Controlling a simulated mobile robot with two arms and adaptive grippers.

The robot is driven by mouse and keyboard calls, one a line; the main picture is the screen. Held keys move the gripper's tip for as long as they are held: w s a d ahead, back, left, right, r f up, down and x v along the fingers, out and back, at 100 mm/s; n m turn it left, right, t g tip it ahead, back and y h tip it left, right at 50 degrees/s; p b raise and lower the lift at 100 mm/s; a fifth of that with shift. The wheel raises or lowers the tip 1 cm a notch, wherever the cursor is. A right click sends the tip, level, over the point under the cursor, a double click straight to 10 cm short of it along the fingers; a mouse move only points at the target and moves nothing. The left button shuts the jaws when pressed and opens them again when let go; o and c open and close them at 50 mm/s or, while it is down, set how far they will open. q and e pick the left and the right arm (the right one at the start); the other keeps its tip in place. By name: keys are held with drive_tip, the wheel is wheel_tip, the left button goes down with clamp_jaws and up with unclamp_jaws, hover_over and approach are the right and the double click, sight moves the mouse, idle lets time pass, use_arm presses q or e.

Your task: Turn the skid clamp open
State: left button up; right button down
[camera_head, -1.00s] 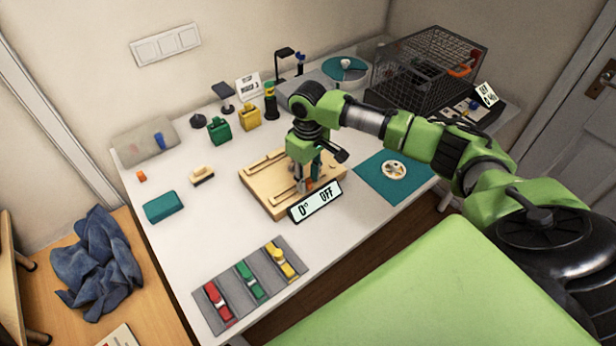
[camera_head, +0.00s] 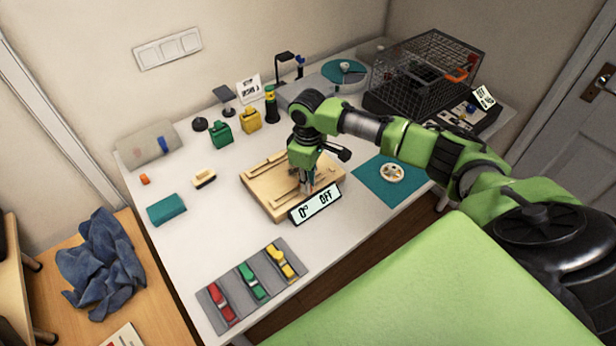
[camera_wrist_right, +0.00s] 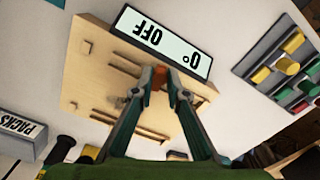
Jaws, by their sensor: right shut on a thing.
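The wooden skid (camera_head: 260,194) lies on the white table, with slotted rails on top and a sign reading "0° OFF" (camera_head: 316,204) at its front edge. My right gripper (camera_head: 306,190) is over the skid, just behind the sign, pointing down. In the right wrist view the skid (camera_wrist_right: 92,72) and the sign (camera_wrist_right: 160,42) show upside down. There the fingertips of my right gripper (camera_wrist_right: 160,78) are closed together on a small orange-brown clamp piece (camera_wrist_right: 159,76). The fingers hide most of that piece. My left gripper is not in view.
A grey tray (camera_head: 236,277) with red, green and yellow connectors lies at the front. A teal mat (camera_head: 378,193) with a white disc (camera_head: 391,173) is right of the skid. A wire cage (camera_head: 430,65) stands at the back right. Table left of the skid is mostly clear.

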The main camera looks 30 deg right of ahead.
drive_tip(key=n+p, duration=0.2)
drive_tip(key=n, duration=0.1)
drive_tip(key=shift+r+n, duration=0.15)
drive_tip(key=shift+n, duration=0.25)
drive_tip(key=n+p, duration=0.1)
drive_tip(key=n, duration=0.3)
drive_tip(key=shift+n+p, duration=0.3)
drive_tip(key=shift+p, duration=0.05)
drive_tip(key=n, duration=0.3)
drive_tip(key=shift+n+p, duration=0.3)
drive_tip(key=shift+n, duration=1.5)
drive_tip(key=c, duration=2)
unclamp_jaws()
